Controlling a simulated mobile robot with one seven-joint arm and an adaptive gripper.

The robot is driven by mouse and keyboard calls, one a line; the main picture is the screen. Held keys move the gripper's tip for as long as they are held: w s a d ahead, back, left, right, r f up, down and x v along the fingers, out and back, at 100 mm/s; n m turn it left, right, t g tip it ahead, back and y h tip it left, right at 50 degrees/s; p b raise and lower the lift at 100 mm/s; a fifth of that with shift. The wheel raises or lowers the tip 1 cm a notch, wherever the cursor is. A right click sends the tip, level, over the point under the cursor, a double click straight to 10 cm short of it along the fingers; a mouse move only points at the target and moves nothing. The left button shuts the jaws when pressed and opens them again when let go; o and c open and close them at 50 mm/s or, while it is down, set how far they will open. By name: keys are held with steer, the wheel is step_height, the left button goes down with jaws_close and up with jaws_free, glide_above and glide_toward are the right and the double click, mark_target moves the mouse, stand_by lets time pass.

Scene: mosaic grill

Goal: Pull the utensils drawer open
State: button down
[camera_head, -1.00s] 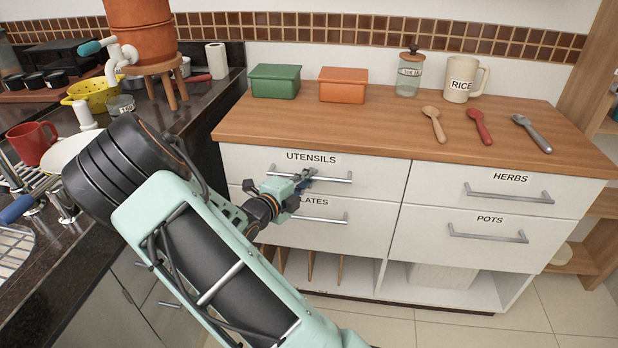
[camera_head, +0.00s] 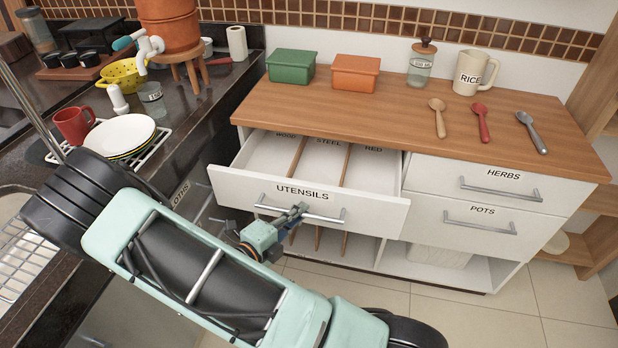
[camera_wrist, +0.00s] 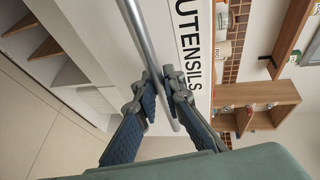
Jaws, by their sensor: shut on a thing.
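The utensils drawer (camera_head: 240,189) stands pulled out from the cabinet at the upper left, its label facing front. Inside are compartments marked wood, steel and red, split by thin wooden dividers; the visible compartments look empty. Its silver bar handle (camera_head: 325,217) runs along the front. My gripper (camera_head: 297,212) is shut on the handle near its middle. In the wrist view my gripper (camera_wrist: 167,97) has its two blue-padded fingers on either side of the handle bar (camera_wrist: 140,38), beside the UTENSILS label.
On the wooden counter (camera_head: 400,115) lie a wooden spoon (camera_head: 438,115), a red spoon (camera_head: 481,120) and a steel spoon (camera_head: 531,130). The herbs drawer (camera_head: 488,184) and pots drawer (camera_head: 470,222) are shut. A dark counter with dishes (camera_head: 120,135) stands close at the left. Floor in front is clear.

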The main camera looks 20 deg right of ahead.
steer(key=s+a+p, duration=0.2)
steer(key=s+a, duration=0.5)
steer(key=s, duration=0.3)
steer(key=shift+s, duration=0.3)
steer(key=c, duration=2)
jaws_free()
steer(key=shift+a, duration=0.1)
steer(key=v, duration=1.2)
